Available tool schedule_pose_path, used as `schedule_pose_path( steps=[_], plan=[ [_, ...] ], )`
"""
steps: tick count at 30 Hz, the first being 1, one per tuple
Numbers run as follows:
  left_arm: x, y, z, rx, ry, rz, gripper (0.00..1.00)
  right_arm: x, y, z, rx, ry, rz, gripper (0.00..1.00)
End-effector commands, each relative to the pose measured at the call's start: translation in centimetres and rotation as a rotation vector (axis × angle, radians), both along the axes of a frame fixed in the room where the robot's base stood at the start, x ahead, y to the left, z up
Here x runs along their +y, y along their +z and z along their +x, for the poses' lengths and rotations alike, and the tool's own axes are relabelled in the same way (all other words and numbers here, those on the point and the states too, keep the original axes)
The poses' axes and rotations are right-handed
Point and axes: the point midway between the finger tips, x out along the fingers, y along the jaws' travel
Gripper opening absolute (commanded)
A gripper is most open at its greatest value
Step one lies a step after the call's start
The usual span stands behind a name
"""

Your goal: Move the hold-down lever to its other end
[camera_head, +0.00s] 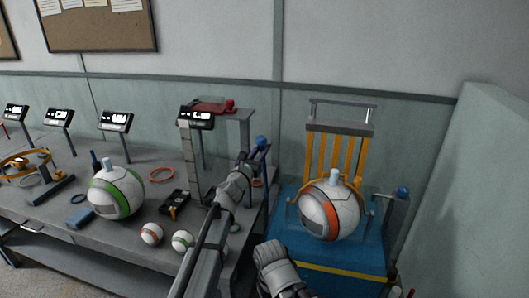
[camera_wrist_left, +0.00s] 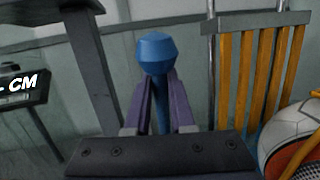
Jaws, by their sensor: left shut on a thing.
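My left gripper (camera_head: 258,155) is shut on a lever with a blue knob (camera_head: 261,141), left of the ball press. In the left wrist view, the blue knob (camera_wrist_left: 154,53) stands above the two purple fingers (camera_wrist_left: 161,108), with the blue shaft between them. The press has a blue base (camera_head: 330,276), a yellow slatted back (camera_head: 322,153) and a grey top bar (camera_head: 340,127). A white, orange and grey ball (camera_head: 329,211) sits in it. The lever's lower end and pivot are hidden. My right gripper cannot be made out.
A second blue knob (camera_head: 402,192) is at the right side of the press. The grey bench (camera_head: 120,226) at left carries a green-striped ball (camera_head: 116,193), two small balls, a black tray (camera_head: 175,204) and several displays. A red-topped stand (camera_head: 222,107) is behind my left gripper.

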Motion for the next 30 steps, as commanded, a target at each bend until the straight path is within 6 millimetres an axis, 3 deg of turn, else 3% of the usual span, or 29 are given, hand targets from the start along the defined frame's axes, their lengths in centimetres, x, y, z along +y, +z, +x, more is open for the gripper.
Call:
schedule_pose_path(
  steps=[1,15,21,30],
  plan=[
    [0.3,-1.3,-1.1,-0.025,0.001,-0.008,0.0,0.0,-1.8,0.0,0.0,0.0,0.0,0.5],
    [2.3,-4.2,-6.9,-0.281,0.002,-0.09,0.0,0.0,-10.2,0.0,0.0,0.0,0.0,0.5],
    [2.7,-5.0,-8.4,-0.352,0.002,-0.111,0.0,0.0,-12.3,0.0,0.0,0.0,0.0,0.5],
    [3.0,-5.4,-9.2,-0.399,0.003,-0.126,0.0,0.0,-13.6,0.0,0.0,0.0,0.0,0.5]
  ],
)
